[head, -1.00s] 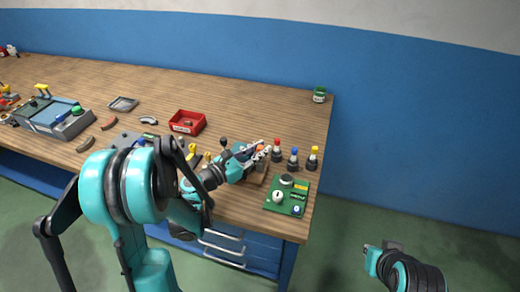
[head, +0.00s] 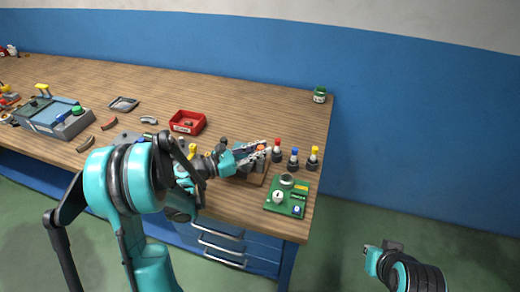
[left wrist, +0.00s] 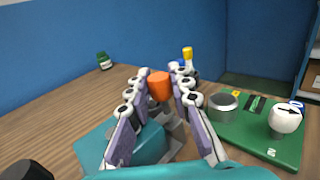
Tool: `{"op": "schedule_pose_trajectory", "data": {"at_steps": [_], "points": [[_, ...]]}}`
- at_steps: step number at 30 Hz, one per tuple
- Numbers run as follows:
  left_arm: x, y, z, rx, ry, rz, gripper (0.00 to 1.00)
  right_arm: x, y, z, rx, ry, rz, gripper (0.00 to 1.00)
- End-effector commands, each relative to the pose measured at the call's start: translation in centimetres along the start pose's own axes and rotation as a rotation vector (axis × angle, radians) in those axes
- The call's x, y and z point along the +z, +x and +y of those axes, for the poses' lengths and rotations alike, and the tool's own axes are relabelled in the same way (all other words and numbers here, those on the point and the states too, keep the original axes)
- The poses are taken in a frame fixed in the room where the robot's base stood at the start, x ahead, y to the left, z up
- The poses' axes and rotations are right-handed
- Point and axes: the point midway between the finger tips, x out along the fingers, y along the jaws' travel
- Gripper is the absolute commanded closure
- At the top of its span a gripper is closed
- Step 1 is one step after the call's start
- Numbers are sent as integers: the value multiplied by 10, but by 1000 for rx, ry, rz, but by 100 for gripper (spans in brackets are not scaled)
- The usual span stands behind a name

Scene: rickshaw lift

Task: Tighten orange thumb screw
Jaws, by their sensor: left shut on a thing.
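The fingers partly hide the block and the lower part of the screw. My right gripper (head: 380,258) is away from the bench at the lower right, and its fingers cannot be made out.
Red, blue and yellow-topped posts (head: 294,159) stand just right of the screw. A green board (head: 287,207) with a white knob lies near the front right corner. A red bin (head: 188,122) is behind to the left.

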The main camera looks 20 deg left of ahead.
Motion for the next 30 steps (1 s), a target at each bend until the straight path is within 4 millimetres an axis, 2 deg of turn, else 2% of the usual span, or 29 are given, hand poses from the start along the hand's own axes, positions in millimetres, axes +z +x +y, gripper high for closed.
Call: {"op": "schedule_pose_trajectory", "data": {"at_steps": [1, 3, 14, 17, 24, 30], "points": [[0, 1, 0, 1, 0, -1, 72, 0, 0, 0, 0, 0, 0, 100], [0, 1, 0, 0, 0, 0, 58, 0, 0, 0, 0, 0, 0, 100], [0, -4, 0, 2, 0, 0, 58, 0, 0, 0, 0, 0, 0, 100], [0, -18, 1, 4, 0, 0, 58, 0, 0, 0, 0, 0, 0, 100], [0, -70, 1, 5, 0, 0, 58, 0, 0, 0, 0, 0, 0, 100], [0, -105, 1, 3, 0, 0, 58, 0, 0, 0, 0, 0, 0, 100]]}}
